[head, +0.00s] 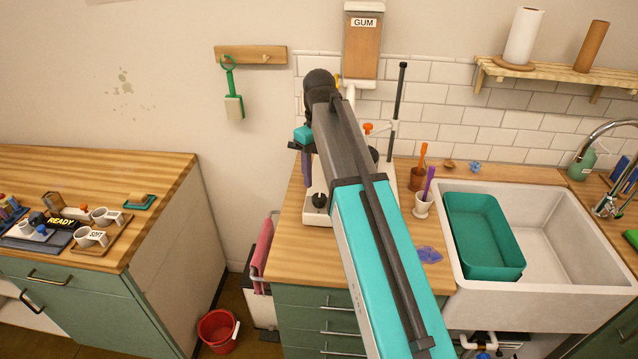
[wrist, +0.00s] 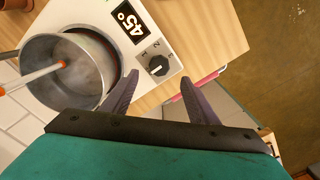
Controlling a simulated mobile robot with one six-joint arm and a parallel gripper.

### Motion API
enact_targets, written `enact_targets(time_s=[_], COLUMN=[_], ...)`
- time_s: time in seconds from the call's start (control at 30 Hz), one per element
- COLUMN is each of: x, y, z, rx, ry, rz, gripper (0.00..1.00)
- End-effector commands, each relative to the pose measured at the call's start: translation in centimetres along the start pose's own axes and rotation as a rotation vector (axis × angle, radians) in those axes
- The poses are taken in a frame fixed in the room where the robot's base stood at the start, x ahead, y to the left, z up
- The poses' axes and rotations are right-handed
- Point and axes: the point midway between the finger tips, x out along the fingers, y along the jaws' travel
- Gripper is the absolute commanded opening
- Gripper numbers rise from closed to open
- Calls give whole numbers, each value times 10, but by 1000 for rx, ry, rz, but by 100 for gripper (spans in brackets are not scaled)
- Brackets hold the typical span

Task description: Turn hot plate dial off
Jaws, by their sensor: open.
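The white hot plate (wrist: 178,62) shows a 45° display (wrist: 130,22) and a dark round dial (wrist: 158,67) with numbers beside it. I cannot clearly tell which mark the dial points at. In the wrist view my gripper (wrist: 160,79) is open and empty, one finger on each side of the dial in the picture; contact cannot be told. A metal pot (wrist: 40,50) stands on the plate with an orange-tipped rod in it. In the head view my arm hides much of the hot plate (head: 314,217), but the dial (head: 319,201) shows below my gripper (head: 307,178).
A white cup with a purple tool (head: 423,208) and a sink with a teal basin (head: 480,225) lie to the right. A pink towel (head: 262,248) hangs at the counter's left side. Bare counter (head: 290,235) lies left of the hot plate.

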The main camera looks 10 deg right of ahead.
Motion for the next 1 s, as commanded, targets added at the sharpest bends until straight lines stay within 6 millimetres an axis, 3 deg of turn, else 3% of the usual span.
enact_targets(time_s=[0.5,1.0], x=[-53,-58], y=[0,0], z=[0,0], rx=[-1,-1], ry=[1,-1], rz=[0,-1], gripper=[54,54])
